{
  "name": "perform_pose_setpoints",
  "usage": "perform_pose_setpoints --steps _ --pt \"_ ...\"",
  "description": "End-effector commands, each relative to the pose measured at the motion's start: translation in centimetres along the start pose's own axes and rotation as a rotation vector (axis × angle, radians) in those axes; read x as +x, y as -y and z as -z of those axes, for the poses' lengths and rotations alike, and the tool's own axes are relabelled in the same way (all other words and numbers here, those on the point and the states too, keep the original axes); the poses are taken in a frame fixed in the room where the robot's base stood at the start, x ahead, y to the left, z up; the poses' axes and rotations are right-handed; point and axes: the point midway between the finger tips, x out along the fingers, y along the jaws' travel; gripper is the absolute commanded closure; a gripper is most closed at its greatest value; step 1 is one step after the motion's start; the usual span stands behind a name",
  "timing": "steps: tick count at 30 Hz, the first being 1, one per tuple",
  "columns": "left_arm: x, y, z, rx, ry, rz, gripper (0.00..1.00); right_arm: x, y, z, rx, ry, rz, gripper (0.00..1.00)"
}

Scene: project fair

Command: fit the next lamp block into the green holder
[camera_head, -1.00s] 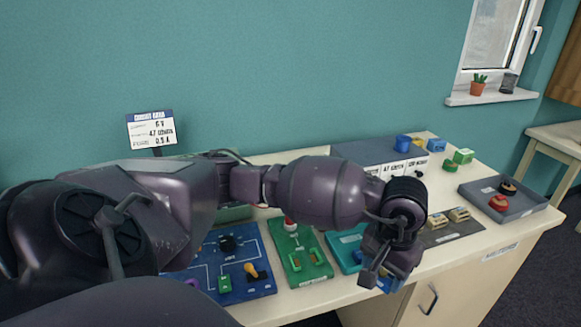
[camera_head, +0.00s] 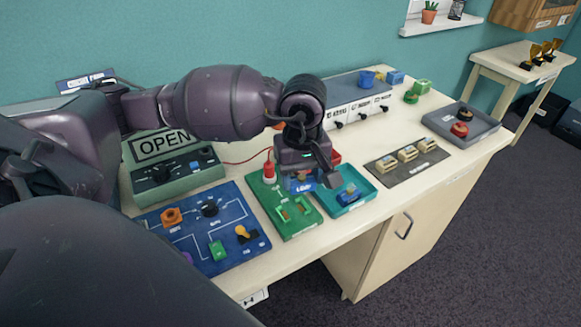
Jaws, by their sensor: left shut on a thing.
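My left gripper (camera_head: 310,182) points down over the right part of the green holder (camera_head: 270,191) and the left side of the teal tray. It is shut on a small blue block (camera_head: 302,185), mostly hidden by the fingers. The green holder carries a red-topped lamp (camera_head: 268,168) at its back and light green slotted pieces at its front. Another blue block (camera_head: 350,193) lies in the teal tray (camera_head: 366,196). I cannot tell whether the held block touches the holder. My right gripper is not in view.
A blue circuit board (camera_head: 180,238) with several component blocks lies left of the holder. A green meter with an OPEN display (camera_head: 165,145) stands behind it. A dark strip with cream blocks (camera_head: 383,178) and a grey tray (camera_head: 490,128) lie right. A red thing is partly hidden behind the gripper.

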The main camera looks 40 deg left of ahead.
Motion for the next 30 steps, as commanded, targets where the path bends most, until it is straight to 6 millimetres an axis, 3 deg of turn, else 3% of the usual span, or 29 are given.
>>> perform_pose_setpoints --steps 6,14,30 --pt "-1.1 1.4 0.4 -0.216 -0.003 0.001 0.67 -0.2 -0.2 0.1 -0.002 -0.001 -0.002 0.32" --pt "-1.0 1.7 0.4 -0.270 -0.002 0.002 0.67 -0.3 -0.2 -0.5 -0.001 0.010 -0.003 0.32" --pt "2.8 1.7 0.5 -0.268 -0.001 0.004 0.67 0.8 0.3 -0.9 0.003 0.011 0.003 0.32"
